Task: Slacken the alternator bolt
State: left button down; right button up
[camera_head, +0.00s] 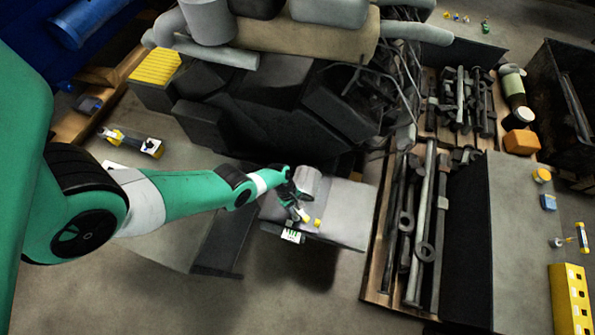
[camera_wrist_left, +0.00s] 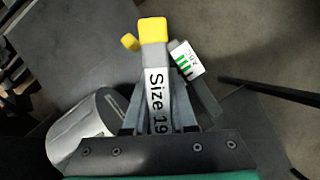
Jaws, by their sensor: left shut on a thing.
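My left gripper (camera_head: 294,203) is shut on a grey tool marked "Size 19" (camera_wrist_left: 157,90) with a yellow end (camera_wrist_left: 152,30). In the head view, yellow parts (camera_head: 317,222) show just past the fingers. A white tag with green bars (camera_wrist_left: 187,62) is beside the tool, and it also shows in the head view (camera_head: 292,236). A grey cylinder (camera_head: 307,181) is right beside the gripper; it shows at the lower left of the wrist view (camera_wrist_left: 88,128). I cannot tell whether it is the alternator. I cannot make out the alternator bolt. My right gripper is out of view.
The dark engine block (camera_head: 265,115) stands behind the gripper. A light grey slab (camera_head: 345,215) lies below the cylinder. A wooden tray (camera_head: 373,285) of long steel tools is at right, beside a grey bench top (camera_head: 520,220). A yellow-and-black tool (camera_head: 135,143) lies at left.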

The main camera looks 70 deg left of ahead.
pick_arm(q)
jog(key=shift+a, duration=0.1)
dwell(0.3)
jog(key=shift+f+b, duration=0.95)
jog(key=shift+r+p, duration=0.95)
jog(key=shift+r, duration=0.05)
jog(key=shift+f, duration=0.15)
jog(key=shift+s+f+m+g+b, duration=0.15)
jog(key=shift+m+g+b, duration=0.25)
jog(key=shift+m+b, duration=0.55)
jog(key=shift+m, duration=0.65)
